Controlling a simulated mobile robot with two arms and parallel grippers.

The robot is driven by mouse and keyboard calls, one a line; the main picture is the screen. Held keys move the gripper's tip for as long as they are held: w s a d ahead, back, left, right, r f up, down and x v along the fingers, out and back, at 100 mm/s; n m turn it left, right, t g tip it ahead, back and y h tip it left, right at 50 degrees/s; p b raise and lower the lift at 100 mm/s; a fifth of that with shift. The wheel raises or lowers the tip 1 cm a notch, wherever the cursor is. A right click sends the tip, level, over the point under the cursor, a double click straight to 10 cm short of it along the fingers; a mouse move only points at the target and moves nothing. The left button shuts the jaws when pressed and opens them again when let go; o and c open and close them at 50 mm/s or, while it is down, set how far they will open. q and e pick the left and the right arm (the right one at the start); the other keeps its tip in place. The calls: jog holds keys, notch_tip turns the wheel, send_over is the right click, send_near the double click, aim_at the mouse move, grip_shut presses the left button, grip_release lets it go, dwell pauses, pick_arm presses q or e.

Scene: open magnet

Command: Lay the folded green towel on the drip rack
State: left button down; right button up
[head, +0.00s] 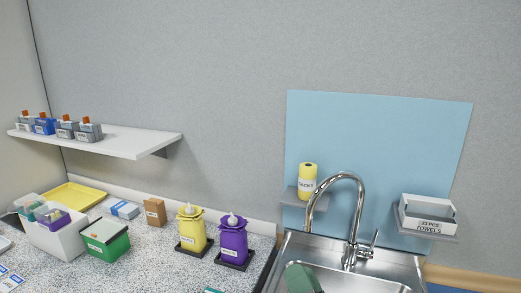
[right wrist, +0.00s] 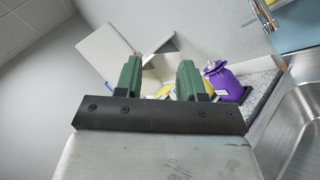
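My right gripper (head: 302,278) shows in the head view as a dark green shape at the bottom edge, over the sink. In the right wrist view its two green fingers (right wrist: 159,72) stand apart with nothing held between them; the background shows through the gap. My left gripper is not in view. I cannot make out a folded green towel or a drip rack in either view. A small teal patch (head: 213,291) is cut off at the bottom edge of the head view; I cannot tell what it is.
The steel sink (head: 350,275) has a tall curved faucet (head: 354,210). Purple (head: 233,240) and yellow (head: 191,228) bottles, a green box (head: 105,240) and a white bin (head: 57,240) crowd the speckled counter. A white towels box (head: 427,214) sits on a right-hand shelf.

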jog(key=s+d+f+m+g+h, duration=0.4)
jog(key=d+f+m+g+h, duration=0.3)
jog(key=d+f+m+h, duration=0.8)
jog(key=s+a+f+m+g+y, duration=0.1)
jog(key=s+f+m+g+y, duration=0.2)
jog(key=s+f+m+g, duration=0.45)
jog(key=s+f+m+g+y, duration=0.25)
jog(key=s+m+y, duration=0.2)
jog(key=s, duration=0.55)
notch_tip(320, 180, down, 26)
jog(key=s+g, duration=0.1)
jog(key=g, duration=0.1)
jog(key=s+d+f+g+h, duration=0.1)
jog(key=s+d+f, duration=0.1)
jog(key=s+f, duration=1.4)
jog(key=shift+s+d+g, duration=0.2)
jog(key=shift+g, duration=0.1)
